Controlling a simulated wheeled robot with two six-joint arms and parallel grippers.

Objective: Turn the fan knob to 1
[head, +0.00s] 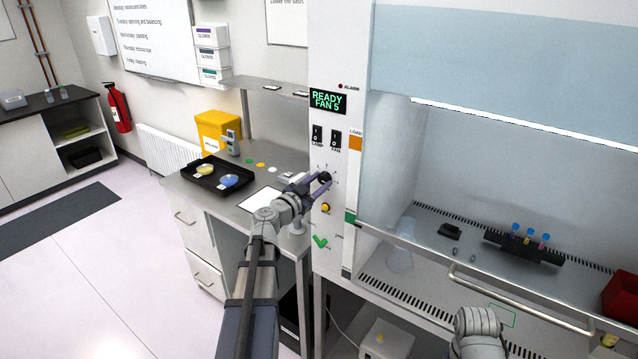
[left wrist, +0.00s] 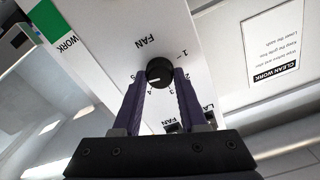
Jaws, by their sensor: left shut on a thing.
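The fan knob (head: 325,178) is a small black round knob on the white front panel of the cabinet. In the left wrist view the knob (left wrist: 159,71) sits under the word FAN, with numbers around it. The 1 is at its upper right and the 5 at its left. A pale mark on the knob appears to lie toward the 5 side. My left gripper (head: 319,183) has its purple fingers on either side of the knob, shut on it. The display (head: 328,101) reads READY FAN 5. My right gripper is not in view; only part of my right arm shows.
Lamp and fan rocker switches (head: 326,138) are above the knob. A yellow knob (head: 325,208) and a green check mark (head: 320,242) are below it. The side bench holds a black tray (head: 207,183) with dishes. The cabinet's sash handle (head: 520,300) is at right.

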